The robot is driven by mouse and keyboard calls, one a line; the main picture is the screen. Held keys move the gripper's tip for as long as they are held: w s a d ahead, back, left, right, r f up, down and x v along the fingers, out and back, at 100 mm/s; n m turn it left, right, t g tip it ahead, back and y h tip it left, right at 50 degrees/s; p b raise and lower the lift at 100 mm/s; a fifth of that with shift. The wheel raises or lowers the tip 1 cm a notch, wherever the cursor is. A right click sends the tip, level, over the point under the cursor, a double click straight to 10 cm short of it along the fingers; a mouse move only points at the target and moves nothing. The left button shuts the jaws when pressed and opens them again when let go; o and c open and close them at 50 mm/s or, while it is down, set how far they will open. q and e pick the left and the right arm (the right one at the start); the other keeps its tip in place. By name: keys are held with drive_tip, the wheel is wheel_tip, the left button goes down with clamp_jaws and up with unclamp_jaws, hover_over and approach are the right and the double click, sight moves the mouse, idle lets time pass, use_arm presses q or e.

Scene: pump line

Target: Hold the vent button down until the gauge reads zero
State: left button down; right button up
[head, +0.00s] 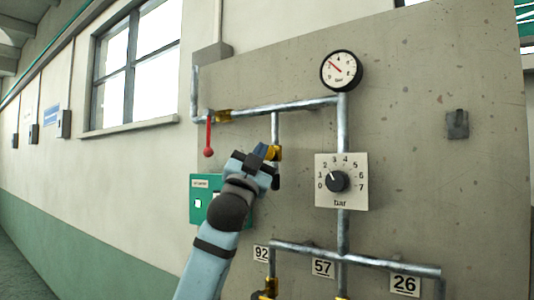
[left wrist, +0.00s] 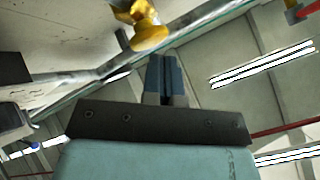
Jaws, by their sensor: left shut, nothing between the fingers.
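The round gauge (head: 341,70) is at the top of the pipe in the head view, with a white face and a red needle pointing up and left. My left gripper (head: 262,151) is shut and empty. Its fingertips are close to a yellow fitting (head: 275,153) on the short vertical pipe; I cannot tell whether they touch. In the left wrist view the shut fingers (left wrist: 162,72) point toward the yellow fitting (left wrist: 150,34). No vent button can be made out clearly; the arm covers part of this area. My right gripper is not in view.
A dial marked bar (head: 337,181) is right of my left gripper. A red-handled valve (head: 209,138) hangs at upper left. A green box (head: 202,207) is partly behind my arm. Number plates 92, 57 and 26 (head: 405,284) sit by the lower pipes.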

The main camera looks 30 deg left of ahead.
use_arm(q)
drive_tip(key=shift+w, duration=0.55)
idle(0.8)
drive_tip(key=shift+s, duration=0.2)
idle(2.8)
drive_tip(key=shift+s, duration=0.7)
drive_tip(key=shift+s+a, duration=0.15)
drive_tip(key=shift+s, duration=1.1)
drive_tip(key=shift+s+a, duration=0.1)
drive_tip(key=shift+s, duration=1.15)
drive_tip(key=shift+f, duration=0.1)
